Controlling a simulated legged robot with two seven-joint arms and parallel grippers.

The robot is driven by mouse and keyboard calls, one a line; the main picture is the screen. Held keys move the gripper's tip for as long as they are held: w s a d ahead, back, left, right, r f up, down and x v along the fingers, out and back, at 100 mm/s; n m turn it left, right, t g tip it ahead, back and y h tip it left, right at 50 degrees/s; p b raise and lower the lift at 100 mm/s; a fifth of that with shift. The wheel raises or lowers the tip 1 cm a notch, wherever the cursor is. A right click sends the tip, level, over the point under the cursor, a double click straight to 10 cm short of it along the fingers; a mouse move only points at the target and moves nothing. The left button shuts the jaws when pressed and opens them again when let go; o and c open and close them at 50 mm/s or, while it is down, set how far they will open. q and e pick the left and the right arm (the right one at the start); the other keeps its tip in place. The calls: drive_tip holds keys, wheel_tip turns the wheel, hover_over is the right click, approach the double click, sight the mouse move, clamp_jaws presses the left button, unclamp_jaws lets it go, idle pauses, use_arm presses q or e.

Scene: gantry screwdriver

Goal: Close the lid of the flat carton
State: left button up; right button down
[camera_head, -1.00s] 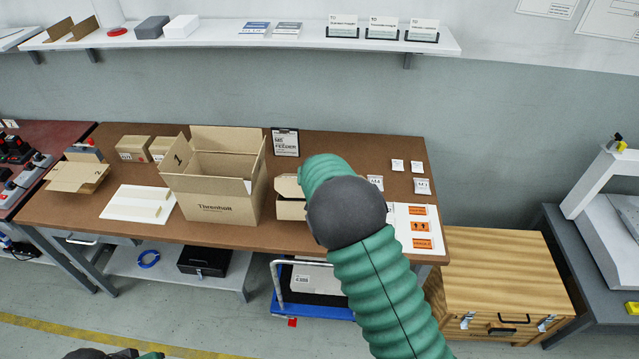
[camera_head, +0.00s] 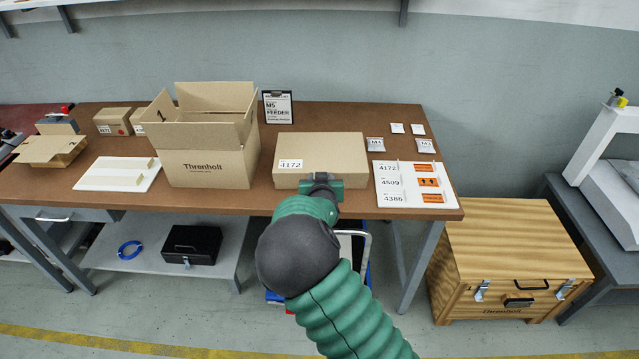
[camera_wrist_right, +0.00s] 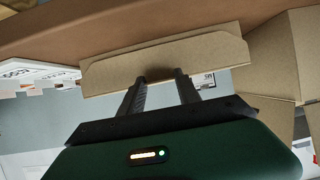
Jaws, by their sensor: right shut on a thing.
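The flat carton (camera_head: 335,150) is plain brown cardboard with a white 4172 label, near the front of the table. Its lid spans the top in the head view; I cannot tell whether it is fully down. My right gripper (camera_head: 322,182) is at the carton's front edge. In the right wrist view, its two dark fingers (camera_wrist_right: 160,78) are shut on a cardboard flap with slanted corners (camera_wrist_right: 215,52), which looks like the lid's front flap. The carton's interior is hidden. My left gripper is out of view.
A tall open box marked Threnholt (camera_head: 205,168) stands close left of the flat carton. A white label board (camera_head: 395,200) lies close to its right. Bare tabletop lies in front.

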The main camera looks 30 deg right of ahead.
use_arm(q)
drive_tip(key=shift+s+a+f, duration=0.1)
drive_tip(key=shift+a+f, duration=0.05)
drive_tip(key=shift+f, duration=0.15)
use_arm(e)
drive_tip(key=shift+s+a+f, duration=0.2)
drive_tip(key=shift+f, duration=0.3)
drive_tip(key=shift+s+a+f, duration=0.2)
drive_tip(key=shift+f, duration=0.25)
drive_tip(key=c, duration=1.2)
unclamp_jaws()
drive_tip(key=o, duration=0.4)
drive_tip(key=shift+w+d+f, duration=0.15)
drive_tip(key=shift+w+f, duration=0.1)
drive_tip(key=shift+w, duration=0.2)
drive_tip(key=shift+c, duration=0.2)
drive_tip(key=shift+s+r, duration=0.2)
drive_tip(key=shift+r, duration=0.25)
drive_tip(key=shift+s+r+p, duration=0.2)
drive_tip(key=shift+r+p, duration=0.05)
drive_tip(key=shift+p, duration=0.05)
use_arm(q)
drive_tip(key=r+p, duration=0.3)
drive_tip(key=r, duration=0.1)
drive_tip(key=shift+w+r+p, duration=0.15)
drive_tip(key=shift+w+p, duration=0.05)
drive_tip(key=shift+p, duration=0.1)
use_arm(e)
drive_tip(key=v, duration=0.6)
drive_tip(key=shift+s+a, duration=0.25)
